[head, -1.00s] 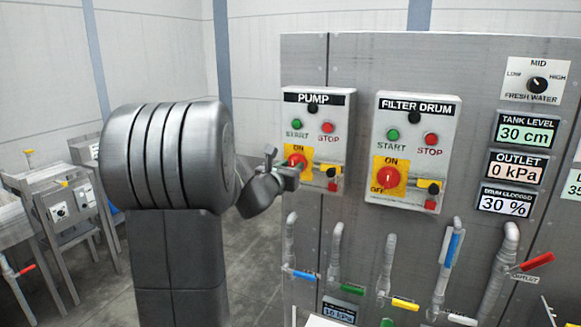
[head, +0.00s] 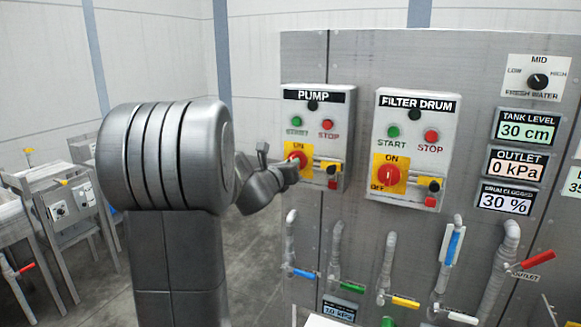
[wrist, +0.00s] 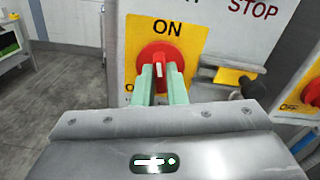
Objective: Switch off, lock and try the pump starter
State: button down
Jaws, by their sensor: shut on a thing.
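The pump starter box (head: 312,108), labelled PUMP, has a green START button (head: 297,121), a red STOP button (head: 327,124) and a red rotary switch on a yellow plate. My gripper (wrist: 160,78) is shut on the red switch knob (wrist: 172,53), with a green finger on each side of its grip. The knob's white mark stands upright, towards ON. The OFF label is mostly hidden behind my fingers. Right of the knob is a yellow part (wrist: 238,74) with a black piece (wrist: 254,87). A small red piece (head: 332,184) hangs below it in the head view.
The similar FILTER DRUM box (head: 418,105) stands close on the right. Displays (head: 525,131) read 30 cm, 0 kPa and 30 %. Pipes with coloured valve handles (head: 405,303) stick out below. Open floor lies left of the panel.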

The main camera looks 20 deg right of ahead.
jog(key=shift+w+a+f+n+p, duration=0.1)
jog(key=shift+n+p, duration=0.55)
jog(key=shift+n, duration=3.1)
jog(key=shift+w+a+f+n+p, duration=0.1)
jog(key=shift+n+p, duration=0.5)
jog(key=shift+n, duration=3.15)
jog(key=c, duration=1.5)
grip_release()
jog(key=shift+s, duration=0.1)
jog(key=b+v, duration=0.2)
jog(key=v, duration=1.1)
jog(key=shift+s+a+b, duration=0.2)
jog(key=shift+a+b, duration=0.1)
